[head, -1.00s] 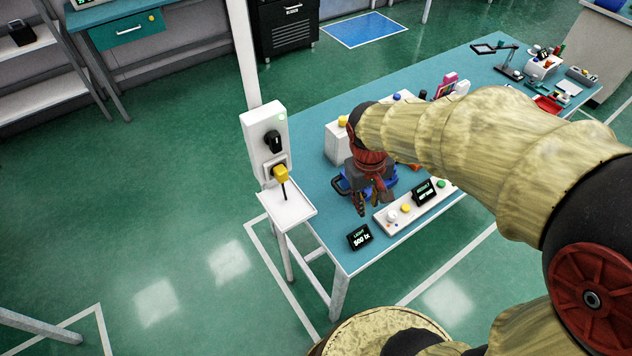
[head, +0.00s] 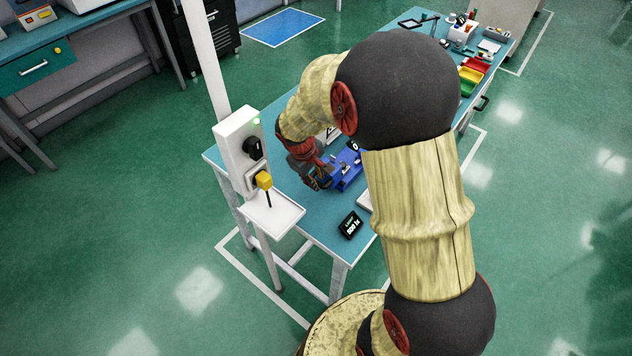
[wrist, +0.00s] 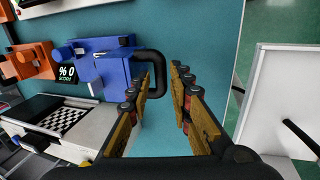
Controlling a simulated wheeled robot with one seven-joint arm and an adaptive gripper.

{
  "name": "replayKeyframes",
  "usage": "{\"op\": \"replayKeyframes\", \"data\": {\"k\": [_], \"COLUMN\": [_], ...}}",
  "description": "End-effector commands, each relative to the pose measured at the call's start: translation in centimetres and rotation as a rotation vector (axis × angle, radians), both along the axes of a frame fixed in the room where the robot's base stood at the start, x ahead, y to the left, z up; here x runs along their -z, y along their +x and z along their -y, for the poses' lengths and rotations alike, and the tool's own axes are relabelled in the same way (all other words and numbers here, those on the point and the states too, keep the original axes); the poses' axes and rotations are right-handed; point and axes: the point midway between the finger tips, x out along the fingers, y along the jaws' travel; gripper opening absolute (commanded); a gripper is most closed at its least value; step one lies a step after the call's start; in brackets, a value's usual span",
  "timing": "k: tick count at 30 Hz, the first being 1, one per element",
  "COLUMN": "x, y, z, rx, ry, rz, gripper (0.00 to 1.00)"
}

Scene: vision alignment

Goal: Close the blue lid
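A blue block-shaped part (wrist: 108,72), which looks like the blue lid, has a black loop handle (wrist: 160,72) on its right side in the wrist view. In the head view the blue part (head: 347,168) is on the table, partly hidden by my arm. My gripper (wrist: 163,76) is open. Its two fingers point toward the handle, and the handle's outer bar appears between the fingertips. I cannot tell whether they touch it. In the head view my gripper (head: 318,181) is just left of the blue part.
An orange part (wrist: 32,62) with a percent display (wrist: 66,75) lies left of the blue part, near a checkered panel (wrist: 62,117). A white post box (head: 240,140) with a yellow plug and white shelf (head: 272,212) stands left of my gripper.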

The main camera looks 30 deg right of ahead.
Motion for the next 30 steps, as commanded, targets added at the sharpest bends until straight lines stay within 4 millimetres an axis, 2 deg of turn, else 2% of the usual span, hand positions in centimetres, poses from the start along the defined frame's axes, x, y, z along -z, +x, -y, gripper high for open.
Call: {"op": "replayKeyframes", "data": {"k": [4, 13, 24, 30], "x": [1.15, 1.30, 1.30, 1.30], "y": [0.07, 0.10, 0.09, 0.08], "z": [0.27, 0.33, 0.32, 0.32], "rx": [0.001, 0.000, 0.000, 0.000], "ry": [0.001, 0.001, 0.001, 0.001], "rz": [-0.001, 0.000, 0.000, 0.000], "gripper": [0.21, 0.21, 0.01, 0.00]}}
